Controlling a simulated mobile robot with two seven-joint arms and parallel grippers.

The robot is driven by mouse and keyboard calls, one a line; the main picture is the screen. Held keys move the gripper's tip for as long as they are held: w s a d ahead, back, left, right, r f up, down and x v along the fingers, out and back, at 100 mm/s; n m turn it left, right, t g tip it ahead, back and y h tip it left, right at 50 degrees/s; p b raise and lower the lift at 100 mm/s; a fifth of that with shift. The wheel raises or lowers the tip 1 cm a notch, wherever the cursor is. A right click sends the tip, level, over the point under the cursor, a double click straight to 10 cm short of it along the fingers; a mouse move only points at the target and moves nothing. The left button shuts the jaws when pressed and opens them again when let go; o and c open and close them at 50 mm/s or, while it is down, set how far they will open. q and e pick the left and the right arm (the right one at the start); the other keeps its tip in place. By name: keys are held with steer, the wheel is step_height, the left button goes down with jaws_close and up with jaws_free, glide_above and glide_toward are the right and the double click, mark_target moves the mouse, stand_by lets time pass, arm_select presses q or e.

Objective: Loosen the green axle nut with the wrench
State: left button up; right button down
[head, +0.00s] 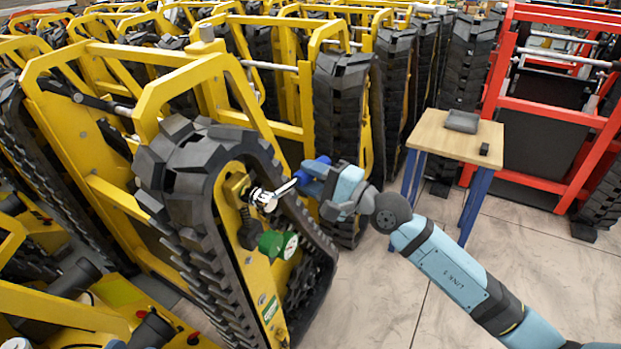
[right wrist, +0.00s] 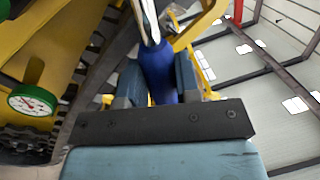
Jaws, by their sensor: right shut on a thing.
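My right gripper (head: 323,180) is shut on the blue handle of the wrench (head: 285,189). In the right wrist view the blue handle (right wrist: 158,72) sits between the two fingers, and its silver shaft points away from me. In the head view the wrench's silver head is beside a brass-yellow block (head: 237,187) on the side of the yellow tracked carrier (head: 258,272). I cannot tell whether it touches or goes around anything there. No green nut can be made out at the wrench head. A green round part with a pale dial face (head: 279,244) sits below it, also in the right wrist view (right wrist: 32,101). My left gripper is not in view.
The carrier's black rubber track (head: 190,170) curves close beside the wrench. A wooden-topped table (head: 437,134) with blue legs stands to the right, with grey items on it. A red frame (head: 545,110) stands behind it. Floor at lower right is clear around my arm.

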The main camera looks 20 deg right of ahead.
steer(key=shift+r+n, duration=0.55)
steer(key=shift+n, duration=0.05)
steer(key=shift+r+n+b, duration=0.4)
steer(key=shift+r+n, duration=0.2)
steer(key=shift+r, duration=0.05)
steer(key=shift+r+n+g, duration=0.3)
steer(key=shift+r+n, duration=0.35)
steer(key=shift+n, duration=0.05)
steer(key=shift+r+b, duration=0.1)
steer(key=shift+b, duration=0.2)
steer(key=shift+f, duration=0.35)
steer(key=shift+d, duration=0.1)
